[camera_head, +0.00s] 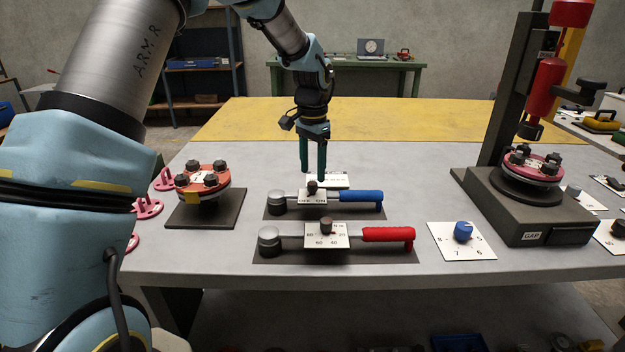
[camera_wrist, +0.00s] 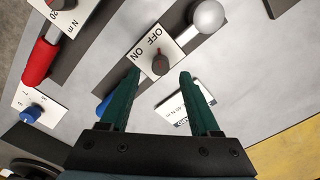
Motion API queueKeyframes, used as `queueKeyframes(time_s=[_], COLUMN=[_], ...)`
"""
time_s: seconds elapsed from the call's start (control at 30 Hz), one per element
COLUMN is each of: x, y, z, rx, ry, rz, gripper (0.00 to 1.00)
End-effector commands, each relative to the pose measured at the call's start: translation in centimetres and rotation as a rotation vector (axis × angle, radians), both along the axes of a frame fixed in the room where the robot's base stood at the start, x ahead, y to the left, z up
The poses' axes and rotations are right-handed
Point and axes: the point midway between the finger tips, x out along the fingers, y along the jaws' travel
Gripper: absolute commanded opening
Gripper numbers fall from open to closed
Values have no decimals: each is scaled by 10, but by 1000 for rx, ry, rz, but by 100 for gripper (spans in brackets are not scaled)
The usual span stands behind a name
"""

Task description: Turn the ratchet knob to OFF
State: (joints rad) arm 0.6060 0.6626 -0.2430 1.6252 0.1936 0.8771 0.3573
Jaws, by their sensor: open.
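The ratchet knob (camera_head: 312,187) is a small dark knob on a white OFF/ON plate (camera_head: 330,198), set on the blue-handled wrench (camera_head: 355,196). In the wrist view the knob (camera_wrist: 160,64) shows a red mark, with the words OFF and ON on the plate (camera_wrist: 142,62) beside it; which word it points at is not clear. My gripper (camera_head: 313,174) points down with dark green fingers, just behind the knob in the head view. In the wrist view my gripper (camera_wrist: 159,74) is open and empty, with a fingertip on either side of the knob in the picture. The height gap cannot be judged.
A red-handled wrench (camera_head: 388,234) with its own dial lies in front. A red flange (camera_head: 203,180) stands left, and a press holding another flange (camera_head: 535,165) stands right. A blue knob (camera_head: 463,231) sits on a white plate. A white card (camera_wrist: 185,104) lies behind the blue-handled wrench.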

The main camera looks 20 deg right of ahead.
Motion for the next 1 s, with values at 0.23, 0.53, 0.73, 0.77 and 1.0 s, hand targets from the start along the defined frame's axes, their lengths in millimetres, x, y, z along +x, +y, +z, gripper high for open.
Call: queueKeyframes(time_s=[0.23,0.53,0.73,0.77,1.0], x=[1,0,0,0,0], y=[0,0,0,0,1], z=[47,74,75,75,74], rx=[-3,0,1,1,1], ry=[-4,0,0,0,0], rz=[1,1,1,1,2], gripper=[63,63,63,63,63])
